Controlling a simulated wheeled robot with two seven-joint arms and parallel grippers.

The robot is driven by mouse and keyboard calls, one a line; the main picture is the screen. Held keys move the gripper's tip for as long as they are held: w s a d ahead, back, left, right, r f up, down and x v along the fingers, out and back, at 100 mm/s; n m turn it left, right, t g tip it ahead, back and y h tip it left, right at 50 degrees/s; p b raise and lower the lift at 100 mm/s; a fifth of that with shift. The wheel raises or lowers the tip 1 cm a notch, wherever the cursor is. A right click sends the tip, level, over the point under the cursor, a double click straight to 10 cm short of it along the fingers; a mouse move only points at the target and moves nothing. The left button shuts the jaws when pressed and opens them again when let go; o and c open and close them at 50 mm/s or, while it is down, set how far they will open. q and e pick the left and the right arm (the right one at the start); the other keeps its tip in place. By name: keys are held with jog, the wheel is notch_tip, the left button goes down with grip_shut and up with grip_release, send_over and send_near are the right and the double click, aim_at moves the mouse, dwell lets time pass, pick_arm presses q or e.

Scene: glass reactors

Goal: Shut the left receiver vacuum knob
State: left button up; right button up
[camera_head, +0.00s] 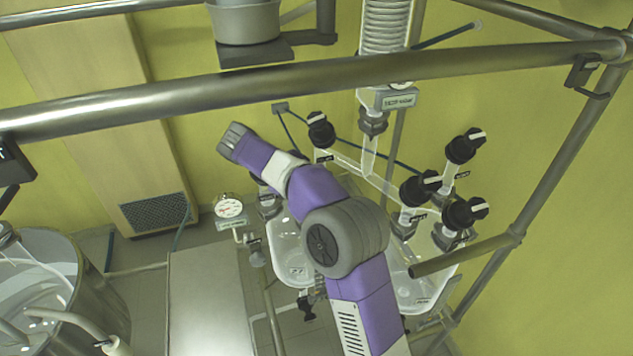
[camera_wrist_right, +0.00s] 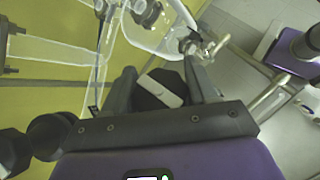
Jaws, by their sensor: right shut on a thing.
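My right gripper (camera_wrist_right: 160,80) is shut on a black valve knob (camera_wrist_right: 150,97) in the right wrist view, with one finger on each side of it. A white bar on the knob's face runs slanted, from upper left to lower right. No label on this knob can be read. In the head view my right arm covers the hand and the held knob. The left glass receiver (camera_head: 287,262) hangs below, partly behind that arm. My left gripper is in neither view.
Other black knobs with white bars stand at the top (camera_head: 320,130) and on the right (camera_head: 464,146) of the glassware. A steel frame bar (camera_head: 300,90) crosses in front. A pressure gauge (camera_head: 229,207) is left of the receiver. A steel vessel (camera_head: 95,310) stands lower left.

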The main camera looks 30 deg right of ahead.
jog(key=shift+a+f+m+g+y, duration=0.15)
jog(key=shift+m+g+y, duration=0.25)
jog(key=shift+m+y, duration=0.6)
jog(key=shift+s, duration=0.1)
jog(key=o, duration=1)
jog(key=shift+c, duration=0.2)
